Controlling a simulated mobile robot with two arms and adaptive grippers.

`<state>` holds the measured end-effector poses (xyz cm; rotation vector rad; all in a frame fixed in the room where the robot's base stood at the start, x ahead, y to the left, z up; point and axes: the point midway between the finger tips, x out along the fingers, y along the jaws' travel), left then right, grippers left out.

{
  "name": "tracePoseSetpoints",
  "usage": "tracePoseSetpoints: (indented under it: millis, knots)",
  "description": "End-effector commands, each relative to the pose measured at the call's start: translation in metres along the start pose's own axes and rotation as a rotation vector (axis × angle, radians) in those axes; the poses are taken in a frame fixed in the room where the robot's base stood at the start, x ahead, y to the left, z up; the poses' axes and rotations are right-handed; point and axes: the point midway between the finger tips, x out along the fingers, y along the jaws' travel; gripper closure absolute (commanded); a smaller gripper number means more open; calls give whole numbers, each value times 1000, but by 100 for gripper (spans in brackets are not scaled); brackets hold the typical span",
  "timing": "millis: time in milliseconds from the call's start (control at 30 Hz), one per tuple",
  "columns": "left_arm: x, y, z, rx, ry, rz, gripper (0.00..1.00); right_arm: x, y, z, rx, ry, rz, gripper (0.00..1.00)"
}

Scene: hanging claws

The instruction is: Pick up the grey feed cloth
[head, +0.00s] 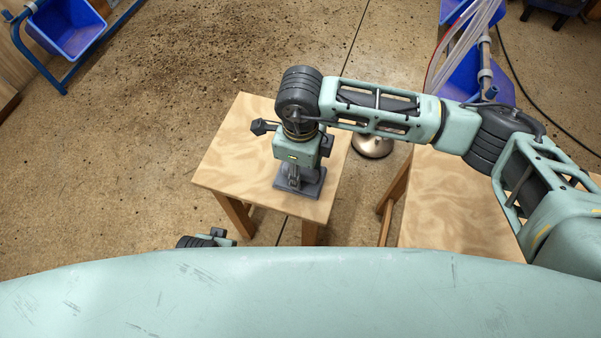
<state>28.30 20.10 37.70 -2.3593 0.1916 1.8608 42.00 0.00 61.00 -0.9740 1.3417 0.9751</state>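The grey feed cloth (313,188) looks like a flat dark grey square and lies on the small wooden table near its front right part. My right gripper (294,183) points down over the cloth, with its fingertips at or just above its surface. The fingers look close together, but I cannot tell whether they hold any cloth. The gripper hides part of the cloth. Of my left arm, only a wrist part shows at the bottom left, above the edge of my body; its fingers are hidden.
The small wooden table (235,150) is otherwise bare. A second wooden table (450,205) stands to the right, under my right arm. A round metal base (372,146) stands on the floor between them. Blue bins (66,27) are at the upper left and upper right.

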Motion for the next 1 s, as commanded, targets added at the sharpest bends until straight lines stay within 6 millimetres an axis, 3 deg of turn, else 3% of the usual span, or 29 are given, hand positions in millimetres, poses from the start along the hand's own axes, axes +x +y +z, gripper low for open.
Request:
tracePoseSetpoints:
  millis: [467,1000]
  knots:
    - [1,0,2,0,-3,0,49,-1,0,0,0,0,0,99]
    - [1,0,1,0,-1,0,49,-8,-1,0,-1,-1,-2,100]
